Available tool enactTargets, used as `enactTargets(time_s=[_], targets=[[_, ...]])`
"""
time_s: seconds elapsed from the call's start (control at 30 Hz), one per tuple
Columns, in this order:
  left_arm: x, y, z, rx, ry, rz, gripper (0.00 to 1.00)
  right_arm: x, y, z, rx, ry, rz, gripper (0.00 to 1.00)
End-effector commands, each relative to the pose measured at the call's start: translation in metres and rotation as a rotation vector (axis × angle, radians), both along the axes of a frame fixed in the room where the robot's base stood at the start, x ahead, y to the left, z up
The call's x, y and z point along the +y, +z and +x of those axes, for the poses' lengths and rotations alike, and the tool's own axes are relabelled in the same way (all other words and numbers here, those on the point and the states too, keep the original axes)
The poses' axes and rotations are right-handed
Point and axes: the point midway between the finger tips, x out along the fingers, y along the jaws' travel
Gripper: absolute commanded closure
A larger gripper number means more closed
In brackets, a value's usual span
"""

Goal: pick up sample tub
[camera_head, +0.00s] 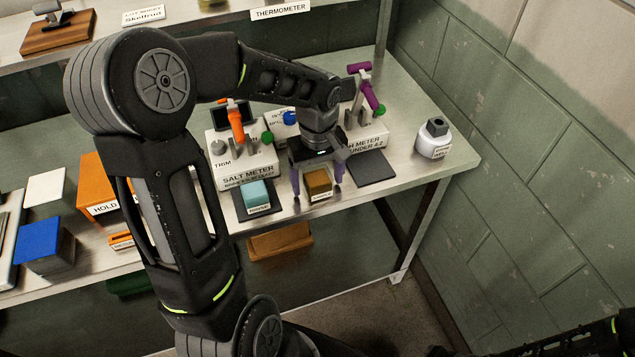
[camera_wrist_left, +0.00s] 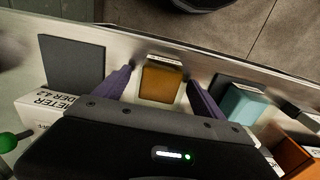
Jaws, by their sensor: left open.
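A small amber-brown tub (camera_head: 319,184) with a white label on its front stands upright on the metal bench by its front edge. I take it as the sample tub; its label is too small to read. My left gripper (camera_head: 317,177) is over it, pointing down, with its purple fingers open on either side. In the left wrist view the tub (camera_wrist_left: 161,83) sits between the two spread fingers of the gripper (camera_wrist_left: 163,90), with a gap on each side. My right gripper is out of view; only part of a dark arm shows at the lower right.
A teal labelled block (camera_head: 257,194) stands on a dark pad left of the tub. An empty dark pad (camera_head: 372,168) lies to the right. The salt meter (camera_head: 246,168) and another meter (camera_head: 368,138) stand behind. A white bottle (camera_head: 434,142) is near the right end.

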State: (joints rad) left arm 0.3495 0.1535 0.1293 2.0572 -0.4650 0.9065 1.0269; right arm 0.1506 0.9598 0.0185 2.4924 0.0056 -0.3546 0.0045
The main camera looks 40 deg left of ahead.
Motion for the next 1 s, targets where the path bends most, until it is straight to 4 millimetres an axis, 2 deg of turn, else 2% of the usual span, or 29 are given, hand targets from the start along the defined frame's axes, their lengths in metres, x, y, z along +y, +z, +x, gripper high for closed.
enactTargets(time_s=[0.3, 1.0], targets=[[-0.0001, 0.0004, 0.0001, 0.0, 0.0, 0.0, 0.2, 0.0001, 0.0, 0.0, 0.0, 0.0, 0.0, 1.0], [0.0, 0.0004, 0.0, 0.0, 0.0, 0.0, 0.77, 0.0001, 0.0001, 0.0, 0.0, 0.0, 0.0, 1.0]])
